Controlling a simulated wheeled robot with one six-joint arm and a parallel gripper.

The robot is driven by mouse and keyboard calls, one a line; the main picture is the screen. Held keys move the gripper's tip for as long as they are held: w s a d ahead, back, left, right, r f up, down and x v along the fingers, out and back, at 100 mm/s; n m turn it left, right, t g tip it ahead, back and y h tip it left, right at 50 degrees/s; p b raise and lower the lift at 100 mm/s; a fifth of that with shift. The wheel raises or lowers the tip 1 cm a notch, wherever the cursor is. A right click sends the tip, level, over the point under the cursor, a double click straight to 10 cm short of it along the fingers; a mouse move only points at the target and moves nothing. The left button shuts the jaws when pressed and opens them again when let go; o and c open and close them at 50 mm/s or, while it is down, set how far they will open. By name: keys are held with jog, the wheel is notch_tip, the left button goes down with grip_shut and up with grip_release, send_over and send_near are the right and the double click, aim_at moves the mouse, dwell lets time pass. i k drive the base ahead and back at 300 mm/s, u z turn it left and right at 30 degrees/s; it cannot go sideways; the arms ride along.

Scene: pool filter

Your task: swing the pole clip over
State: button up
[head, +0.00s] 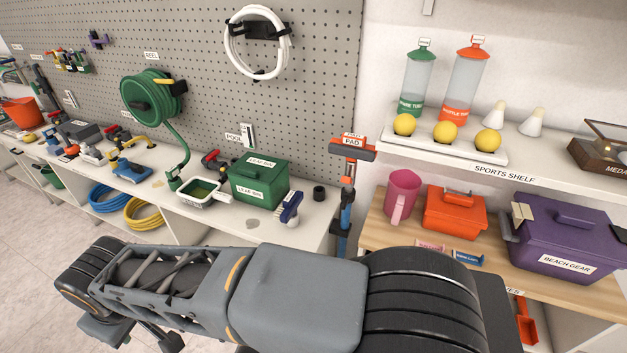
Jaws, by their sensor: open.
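A blue pole (345,212) stands upright at the right end of the counter, beside the pegboard's edge. A dark and orange head labelled PAD (352,148) sits across its top. Orange and dark fittings show on the pole just below the head; I cannot tell which of them is the pole clip or how it is turned. My arm lies across the lower front of the head view and hides the pole's lower part. The arm's far end runs to the lower left, well away from the pole. My gripper's fingers cannot be made out.
The counter holds a green leaf bin (259,180), a white skimmer tray (204,193) and a blue brush (287,207). A green hose reel (152,98) hangs on the pegboard. To the right are a sports shelf (440,150) and a purple box (567,238).

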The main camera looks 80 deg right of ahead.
aim_at(346, 179)
jog(key=u, duration=0.1)
jog(key=i, duration=0.95)
jog(key=z, duration=3.1)
